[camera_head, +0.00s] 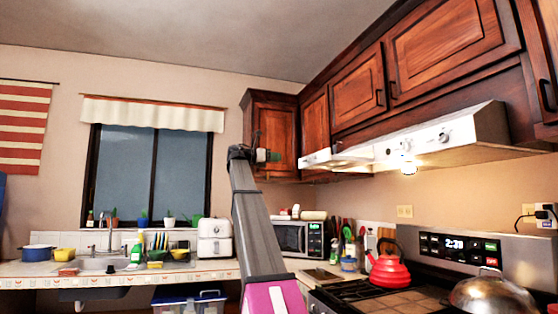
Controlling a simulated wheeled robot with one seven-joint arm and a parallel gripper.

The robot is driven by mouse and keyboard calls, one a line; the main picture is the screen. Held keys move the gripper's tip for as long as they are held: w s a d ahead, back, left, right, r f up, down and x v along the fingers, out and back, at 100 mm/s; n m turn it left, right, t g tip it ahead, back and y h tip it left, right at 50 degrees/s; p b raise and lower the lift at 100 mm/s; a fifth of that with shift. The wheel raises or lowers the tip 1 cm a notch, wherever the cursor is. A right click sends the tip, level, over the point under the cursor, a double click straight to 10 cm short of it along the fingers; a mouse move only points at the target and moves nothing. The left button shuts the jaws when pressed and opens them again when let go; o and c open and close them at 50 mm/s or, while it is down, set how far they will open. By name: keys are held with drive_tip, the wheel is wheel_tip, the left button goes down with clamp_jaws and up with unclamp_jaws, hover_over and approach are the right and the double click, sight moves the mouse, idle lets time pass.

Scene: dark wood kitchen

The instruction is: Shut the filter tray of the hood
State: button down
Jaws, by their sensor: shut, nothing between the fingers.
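The white range hood (465,128) hangs under the dark wood cabinets at the right, with round knobs on its front and a lit lamp below. A thin pale panel, apparently the filter tray (345,158), sticks out at the hood's left part; how far it is out is hard to tell. My gripper (274,156) is at the top of my raised arm, left of the tray and pointing right towards it. It is shut and empty, and a gap shows between it and the tray in the picture.
Wall cabinets (272,135) stand behind my gripper and above the hood. Below are a microwave (298,238), a red kettle (388,268) on the stove and a metal lid (492,294). The air left of my arm, before the window (150,175), is free.

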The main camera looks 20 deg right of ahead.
sight(305, 159)
drive_tip(key=d, duration=1.1)
drive_tip(key=shift+s+d, duration=0.25)
drive_tip(key=shift+s, duration=0.05)
drive_tip(key=shift+d, duration=0.15)
drive_tip(key=d, duration=1.4)
drive_tip(key=s+d, duration=0.1)
drive_tip(key=d, duration=0.7)
drive_tip(key=shift+s, duration=0.1)
drive_tip(key=shift+d, duration=0.35)
drive_tip(key=shift+r, duration=0.1)
